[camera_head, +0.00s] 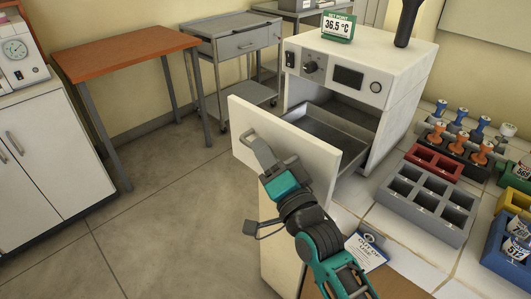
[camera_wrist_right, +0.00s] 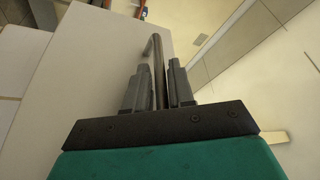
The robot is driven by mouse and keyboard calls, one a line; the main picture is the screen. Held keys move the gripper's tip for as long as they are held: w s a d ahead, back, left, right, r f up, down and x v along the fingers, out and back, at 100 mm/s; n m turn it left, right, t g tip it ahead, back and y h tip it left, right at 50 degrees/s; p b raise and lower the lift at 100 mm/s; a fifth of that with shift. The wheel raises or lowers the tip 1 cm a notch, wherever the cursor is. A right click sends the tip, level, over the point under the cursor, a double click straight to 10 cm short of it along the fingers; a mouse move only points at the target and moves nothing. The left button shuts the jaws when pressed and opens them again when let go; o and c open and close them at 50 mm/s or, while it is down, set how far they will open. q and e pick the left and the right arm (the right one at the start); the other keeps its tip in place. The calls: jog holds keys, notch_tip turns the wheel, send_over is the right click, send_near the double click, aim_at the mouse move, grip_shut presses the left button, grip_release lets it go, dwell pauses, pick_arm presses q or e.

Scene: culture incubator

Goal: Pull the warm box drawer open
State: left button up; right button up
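The white warm box (camera_head: 395,62) stands on the counter, and its drawer (camera_head: 330,128) is pulled well out, showing an empty grey tray inside. The white drawer front (camera_head: 312,150) faces toward the left and carries a metal bar handle (camera_head: 260,148). My right gripper (camera_head: 279,170) is at the near end of this handle. In the right wrist view, the two fingers (camera_wrist_right: 160,85) sit close on either side of the handle bar (camera_wrist_right: 154,45), shut on it. The fingertips' exact contact is partly hidden. My left gripper is not in view.
A grey rack (camera_head: 428,217), a red rack (camera_head: 433,160) and several orange- and blue-topped items stand on the counter at right. Open floor (camera_head: 165,210) lies left of the drawer, before an orange-topped table (camera_head: 125,50).

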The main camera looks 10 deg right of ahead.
jog(key=v, duration=1.3)
jog(key=shift+b, duration=0.45)
jog(key=s+d+f+n+g+h, duration=0.1)
jog(key=s+f+n+g, duration=0.1)
jog(key=f, duration=0.5)
jog(key=s+d+f+n+g+h, duration=0.1)
jog(key=f+n+g, duration=0.3)
jog(key=f, duration=0.4)
jog(key=s+d+f+n+g+h, duration=0.1)
jog(key=s+d+f+n+g, duration=0.2)
jog(key=f+n, duration=0.2)
notch_tip(320, 180, down, 3)
jog(key=shift+r, duration=0.1)
jog(key=shift+s, duration=0.1)
